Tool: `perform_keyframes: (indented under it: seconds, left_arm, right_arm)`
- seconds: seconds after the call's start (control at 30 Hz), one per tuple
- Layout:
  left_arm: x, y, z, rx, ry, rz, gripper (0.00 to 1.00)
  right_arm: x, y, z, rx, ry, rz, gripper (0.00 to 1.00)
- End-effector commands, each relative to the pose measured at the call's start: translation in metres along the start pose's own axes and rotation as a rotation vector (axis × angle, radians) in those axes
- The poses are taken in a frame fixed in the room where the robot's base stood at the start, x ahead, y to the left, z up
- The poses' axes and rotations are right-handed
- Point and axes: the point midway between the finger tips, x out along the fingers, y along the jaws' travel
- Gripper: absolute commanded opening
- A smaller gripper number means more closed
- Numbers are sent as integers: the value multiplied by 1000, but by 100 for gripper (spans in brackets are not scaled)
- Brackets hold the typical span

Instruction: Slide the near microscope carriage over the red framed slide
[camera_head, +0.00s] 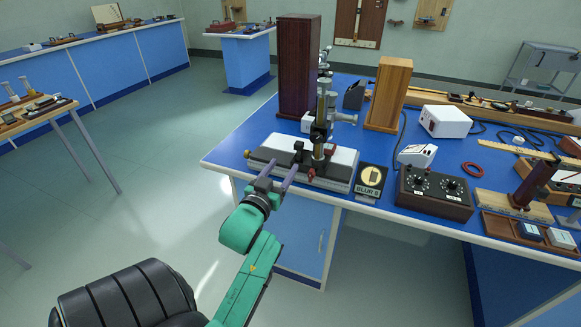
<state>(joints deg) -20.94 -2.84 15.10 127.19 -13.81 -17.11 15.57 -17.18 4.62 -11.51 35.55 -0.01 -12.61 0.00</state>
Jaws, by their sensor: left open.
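A travelling microscope (320,128) with a brass and dark upright tube stands on a low white-topped base (340,163) with black edges, at the near left corner of the blue bench. Its carriage is around the foot of the tube, with small red knobs at the base front. My left gripper (282,167) is open, its two purple-grey fingers at the base's front edge, left of the tube. I cannot tell whether they touch anything. My right gripper is not in view.
Tall brown (299,66) and light wood (388,93) blocks stand behind.

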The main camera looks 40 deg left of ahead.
Motion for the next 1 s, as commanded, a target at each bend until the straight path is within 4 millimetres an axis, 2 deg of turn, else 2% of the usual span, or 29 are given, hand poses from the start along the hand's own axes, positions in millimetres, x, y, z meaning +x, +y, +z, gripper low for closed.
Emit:
perform_keyframes:
  seconds: [0.03,0.13,0.23,0.33,0.7,0.8,1.0]
  left_arm:
    - [-10,0,23,11,3,4,62]
    - [-25,1,15,2,5,2,62]
    - [-26,2,4,-7,5,0,62]
    - [-11,2,-1,-7,7,0,62]
    - [85,1,-1,-7,5,-2,62]
    - [103,1,0,-8,5,-2,62]
    - [116,1,1,-8,3,-2,62]
  right_arm:
    - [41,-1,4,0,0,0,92]
    - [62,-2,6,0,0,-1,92]
    - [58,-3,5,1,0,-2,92]
    - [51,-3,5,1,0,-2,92]
    - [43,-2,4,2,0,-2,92]
    - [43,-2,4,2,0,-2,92]
    - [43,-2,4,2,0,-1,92]
